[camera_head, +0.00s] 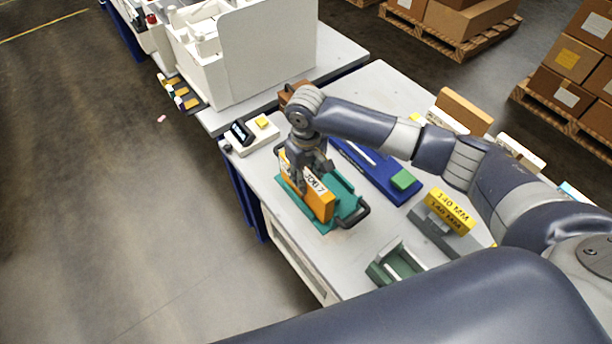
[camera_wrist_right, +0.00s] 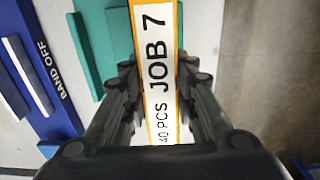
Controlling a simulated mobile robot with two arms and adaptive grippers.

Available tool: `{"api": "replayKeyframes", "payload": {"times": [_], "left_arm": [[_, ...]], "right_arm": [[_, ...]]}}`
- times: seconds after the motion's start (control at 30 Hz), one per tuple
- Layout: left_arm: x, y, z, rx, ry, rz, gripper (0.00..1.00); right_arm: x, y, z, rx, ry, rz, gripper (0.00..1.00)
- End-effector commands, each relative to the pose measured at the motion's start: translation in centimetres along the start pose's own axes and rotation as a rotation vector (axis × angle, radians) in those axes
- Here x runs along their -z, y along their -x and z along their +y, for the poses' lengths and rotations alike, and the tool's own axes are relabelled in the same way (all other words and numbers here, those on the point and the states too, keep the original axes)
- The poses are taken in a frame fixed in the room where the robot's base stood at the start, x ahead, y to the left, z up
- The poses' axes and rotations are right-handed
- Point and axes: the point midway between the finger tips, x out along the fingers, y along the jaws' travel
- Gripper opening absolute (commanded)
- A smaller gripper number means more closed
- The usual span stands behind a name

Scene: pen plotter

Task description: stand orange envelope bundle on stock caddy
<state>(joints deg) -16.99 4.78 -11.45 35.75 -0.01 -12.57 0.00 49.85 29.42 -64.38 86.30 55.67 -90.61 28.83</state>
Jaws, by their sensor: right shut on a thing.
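The orange envelope bundle (camera_head: 322,207) has a white band reading "JOB 7" and stands upright on its long edge, over one side of the teal stock caddy (camera_head: 345,189) with black end handles. My right gripper (camera_head: 306,178) comes down from above and is shut on the bundle. In the right wrist view the bundle (camera_wrist_right: 155,60) sits between the fingers, with teal caddy parts (camera_wrist_right: 88,55) beside it. Whether its lower edge rests on the caddy floor is hidden. My left gripper is not in view.
A blue tray (camera_head: 375,170) with a green block (camera_head: 403,180) lies right of the caddy. A yellow "140 MM" block (camera_head: 450,212), a dark green holder (camera_head: 397,262) and a small device with a display (camera_head: 246,134) share the table. A large white machine (camera_head: 265,50) stands behind.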

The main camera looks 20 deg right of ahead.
Motion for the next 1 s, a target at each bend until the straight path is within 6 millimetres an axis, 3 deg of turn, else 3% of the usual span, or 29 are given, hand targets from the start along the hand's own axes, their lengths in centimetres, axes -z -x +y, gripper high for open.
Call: {"api": "replayKeyframes", "payload": {"times": [0.4, 0.43, 0.5, 0.53, 0.87, 1.0], "left_arm": [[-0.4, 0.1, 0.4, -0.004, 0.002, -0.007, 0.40], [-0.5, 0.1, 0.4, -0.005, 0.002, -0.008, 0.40], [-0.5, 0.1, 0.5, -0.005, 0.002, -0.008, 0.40], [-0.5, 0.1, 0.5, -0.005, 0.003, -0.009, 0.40], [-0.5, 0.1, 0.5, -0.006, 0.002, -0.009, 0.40], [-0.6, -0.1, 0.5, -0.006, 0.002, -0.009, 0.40]], "right_arm": [[0.0, -0.7, 0.0, 0.001, 0.000, 0.001, 0.00], [0.0, -0.8, 0.0, 0.001, 0.000, 0.001, 0.29], [0.0, -0.7, 0.0, 0.001, 0.000, 0.001, 0.44], [0.0, -0.7, 0.0, 0.000, 0.000, 0.001, 0.46], [0.0, -0.6, 0.0, 0.000, 0.000, 0.002, 0.46], [0.1, 0.7, 0.0, 0.000, 0.000, 0.004, 0.46]]}}
